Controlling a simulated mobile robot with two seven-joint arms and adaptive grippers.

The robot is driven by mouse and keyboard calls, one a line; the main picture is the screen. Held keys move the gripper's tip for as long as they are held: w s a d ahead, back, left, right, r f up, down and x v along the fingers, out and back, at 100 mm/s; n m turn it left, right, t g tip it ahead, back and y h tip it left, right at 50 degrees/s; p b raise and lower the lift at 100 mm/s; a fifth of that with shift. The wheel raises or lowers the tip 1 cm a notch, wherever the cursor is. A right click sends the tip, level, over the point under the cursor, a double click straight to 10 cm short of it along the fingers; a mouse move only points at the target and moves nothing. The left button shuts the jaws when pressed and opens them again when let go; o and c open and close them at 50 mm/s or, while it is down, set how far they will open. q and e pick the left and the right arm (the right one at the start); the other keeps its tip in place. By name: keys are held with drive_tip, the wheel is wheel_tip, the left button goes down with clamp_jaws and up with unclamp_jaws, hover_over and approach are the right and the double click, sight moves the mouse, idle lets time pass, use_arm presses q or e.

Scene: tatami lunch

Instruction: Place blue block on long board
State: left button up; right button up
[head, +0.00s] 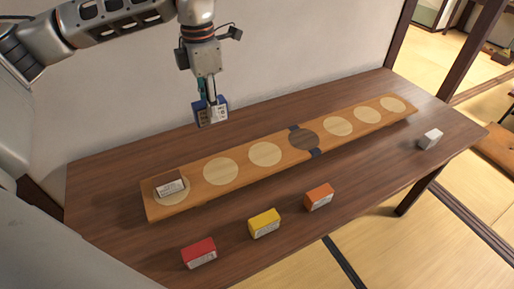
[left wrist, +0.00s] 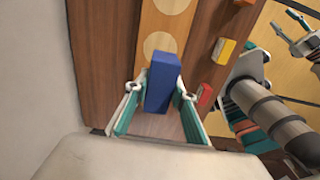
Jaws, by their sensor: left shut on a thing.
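The blue block (head: 209,114) is held up in the air by my left gripper (head: 210,100), behind the long board in the head view. In the left wrist view the blue block (left wrist: 162,82) sits between the two teal-lined fingers (left wrist: 158,105), which are shut on it. The long wooden board (head: 208,190) lies on the table, with a row of pale circles and one dark circle in its middle. A brown block (head: 170,186) with a white label stands on its leftmost circle. The other circles are bare. My right gripper (left wrist: 300,30) shows only partly in the left wrist view.
A red block (head: 199,253), a yellow block (head: 264,223) and an orange block (head: 319,197) stand along the front of the dark table (head: 110,190). A white block (head: 430,138) is near the right end. A wall rises behind the table.

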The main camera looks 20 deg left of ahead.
use_arm(q)
wheel_tip(320, 180, down, 15)
drive_tip(key=shift+f+b, duration=0.1)
drive_tip(key=shift+b, duration=0.7)
drive_tip(key=shift+f, duration=0.35)
wheel_tip(320, 180, down, 4)
drive_tip(key=shift+f, duration=0.1)
drive_tip(key=shift+f, duration=0.1)
drive_tip(key=o, duration=1.1)
